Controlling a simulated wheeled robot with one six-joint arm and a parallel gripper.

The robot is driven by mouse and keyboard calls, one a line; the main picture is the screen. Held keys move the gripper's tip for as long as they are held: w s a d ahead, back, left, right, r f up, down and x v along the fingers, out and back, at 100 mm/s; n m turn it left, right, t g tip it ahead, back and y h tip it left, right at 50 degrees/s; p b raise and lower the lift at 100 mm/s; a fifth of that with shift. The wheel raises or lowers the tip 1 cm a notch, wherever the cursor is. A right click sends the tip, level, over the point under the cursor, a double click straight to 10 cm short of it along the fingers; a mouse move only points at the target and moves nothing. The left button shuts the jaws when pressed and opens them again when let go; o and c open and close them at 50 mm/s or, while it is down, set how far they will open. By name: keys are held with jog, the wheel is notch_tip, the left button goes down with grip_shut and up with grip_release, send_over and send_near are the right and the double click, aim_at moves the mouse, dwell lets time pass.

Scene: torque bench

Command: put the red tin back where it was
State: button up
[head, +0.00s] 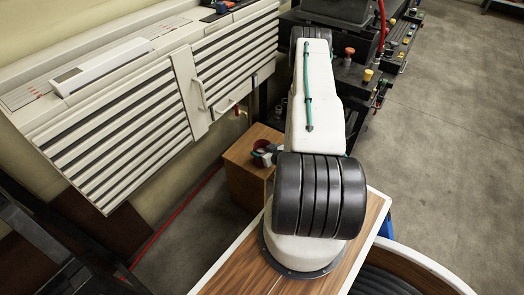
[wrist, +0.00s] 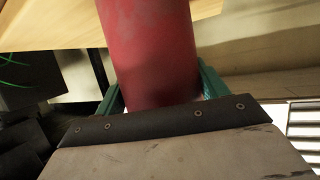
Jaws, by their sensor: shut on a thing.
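The red tin (wrist: 150,50) fills the upper middle of the wrist view, between the two green fingertips of my gripper (wrist: 162,90). The gripper is shut on the tin. In the head view only a small part of the red tin (head: 262,146) shows, beside my gripper (head: 266,155), partly hidden by my arm. Both are over or close to a wooden box (head: 240,168). I cannot tell whether the tin touches the box. The far end of the tin runs out of the wrist view.
A white slatted unit (head: 120,105) with a handle (head: 199,92) stands along the wall at left. Dark machinery with coloured knobs (head: 367,75) is behind my arm. A red line (head: 170,225) runs along the floor. Open grey floor (head: 450,130) lies at right.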

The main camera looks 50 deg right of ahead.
jog(key=o, duration=1.3)
jog(key=shift+f, duration=0.1)
jog(key=shift+c, duration=0.2)
